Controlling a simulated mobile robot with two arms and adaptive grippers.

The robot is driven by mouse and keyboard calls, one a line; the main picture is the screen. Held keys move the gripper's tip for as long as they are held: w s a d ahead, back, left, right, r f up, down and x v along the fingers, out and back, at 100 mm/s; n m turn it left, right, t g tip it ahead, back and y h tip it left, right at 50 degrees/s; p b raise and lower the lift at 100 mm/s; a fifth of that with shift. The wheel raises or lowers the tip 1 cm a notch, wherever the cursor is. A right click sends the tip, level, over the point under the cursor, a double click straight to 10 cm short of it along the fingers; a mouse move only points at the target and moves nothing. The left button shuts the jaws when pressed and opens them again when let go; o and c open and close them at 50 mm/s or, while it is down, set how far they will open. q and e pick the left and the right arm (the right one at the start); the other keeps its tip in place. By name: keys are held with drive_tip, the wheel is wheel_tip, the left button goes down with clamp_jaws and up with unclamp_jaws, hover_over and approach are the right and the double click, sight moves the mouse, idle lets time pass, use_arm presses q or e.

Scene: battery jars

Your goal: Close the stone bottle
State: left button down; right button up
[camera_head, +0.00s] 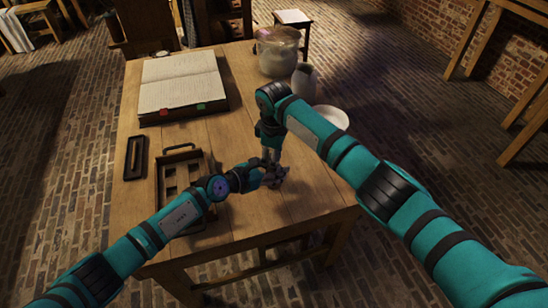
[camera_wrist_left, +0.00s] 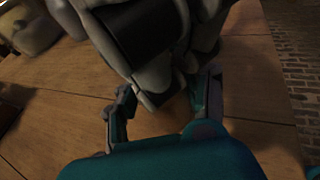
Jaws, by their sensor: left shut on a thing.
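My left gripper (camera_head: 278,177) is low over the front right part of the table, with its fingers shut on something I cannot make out. In the left wrist view its two fingers (camera_wrist_left: 162,108) stand apart around a dark grey shape. My right gripper (camera_head: 268,155) points down from above, right at the left gripper; its grey body (camera_wrist_left: 150,45) fills the top middle of the wrist view. Its fingertips are hidden. A grey, narrow-necked vessel (camera_head: 304,79) stands upright at the table's right edge; I cannot tell if it is the stone bottle. No stopper or lid is clear.
The wooden table (camera_head: 230,215) holds an open book (camera_head: 180,82), a dark narrow tray (camera_head: 134,158), and a wooden rack (camera_head: 170,182) beside my left arm. A large glass jar (camera_head: 278,50) and a white bowl (camera_head: 332,117) stand along the right side. The front right corner is clear.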

use_arm(q)
drive_tip(key=shift+w+r, duration=0.1)
use_arm(e)
drive_tip(key=shift+a+r, duration=0.1)
drive_tip(key=shift+r, duration=2)
drive_tip(key=c, duration=0.5)
drive_tip(key=shift+f, duration=0.45)
drive_tip(key=shift+f, duration=0.35)
